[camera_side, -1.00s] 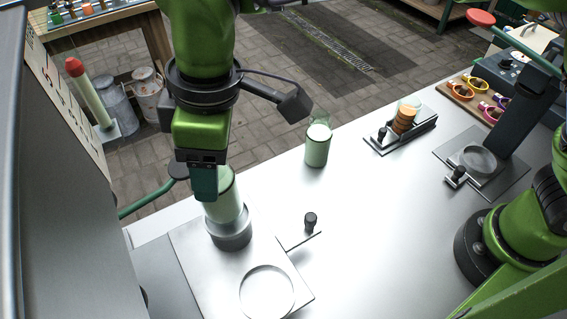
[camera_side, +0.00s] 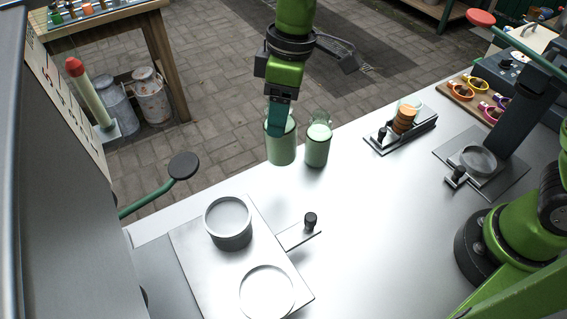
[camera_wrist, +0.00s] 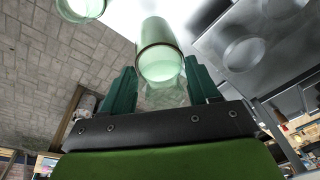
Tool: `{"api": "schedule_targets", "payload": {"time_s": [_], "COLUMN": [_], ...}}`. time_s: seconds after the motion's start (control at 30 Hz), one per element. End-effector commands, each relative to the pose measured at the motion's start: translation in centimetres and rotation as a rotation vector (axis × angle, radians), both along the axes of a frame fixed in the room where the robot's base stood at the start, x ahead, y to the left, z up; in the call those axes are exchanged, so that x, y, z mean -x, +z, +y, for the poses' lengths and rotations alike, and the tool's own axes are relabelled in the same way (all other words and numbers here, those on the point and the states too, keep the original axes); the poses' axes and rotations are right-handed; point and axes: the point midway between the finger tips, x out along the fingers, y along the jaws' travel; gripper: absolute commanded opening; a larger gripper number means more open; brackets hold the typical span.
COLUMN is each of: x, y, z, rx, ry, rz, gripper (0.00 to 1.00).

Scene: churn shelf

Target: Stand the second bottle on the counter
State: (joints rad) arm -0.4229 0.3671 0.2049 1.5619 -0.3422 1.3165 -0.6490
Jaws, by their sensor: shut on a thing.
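My gripper (camera_side: 277,122) is shut on a pale green bottle (camera_side: 281,150), upright, at the back-left edge of the counter (camera_side: 350,220). In the wrist view the held bottle (camera_wrist: 160,62) sits between the two dark green fingers. I cannot tell whether its base touches the counter or is a little above it. Another pale green bottle (camera_side: 317,150) stands upright on the counter just to the right, with a narrow gap or none visible. It also shows at the top left of the wrist view (camera_wrist: 82,8).
An empty round metal cup (camera_side: 229,232) and a flat ring (camera_side: 267,291) are on a plate at front left, with a black-knobbed latch (camera_side: 310,222) beside it. The middle of the counter is clear.

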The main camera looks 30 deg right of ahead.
Motion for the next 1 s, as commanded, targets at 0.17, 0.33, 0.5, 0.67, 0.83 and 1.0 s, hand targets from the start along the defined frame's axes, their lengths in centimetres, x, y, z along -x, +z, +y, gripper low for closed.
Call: {"api": "schedule_targets", "payload": {"time_s": [0.17,0.33,0.5,0.67,0.83,1.0], "x": [0.4,0.4,0.4,0.4,0.3,0.3], "y": [-2.2,-3.1,-4.5,-5.8,-6.5,-6.7], "z": [-2.3,-2.0,-2.0,-2.0,-2.0,-2.0], "rx": [-0.026,-0.038,-0.035,-0.036,-0.036,-0.037], "ry": [0.063,0.125,0.127,0.125,0.124,0.124], "rz": [0.002,-0.019,-0.017,-0.018,-0.019,-0.02], "gripper": [0.12,0.12,0.12,0.12,0.12,0.12]}}
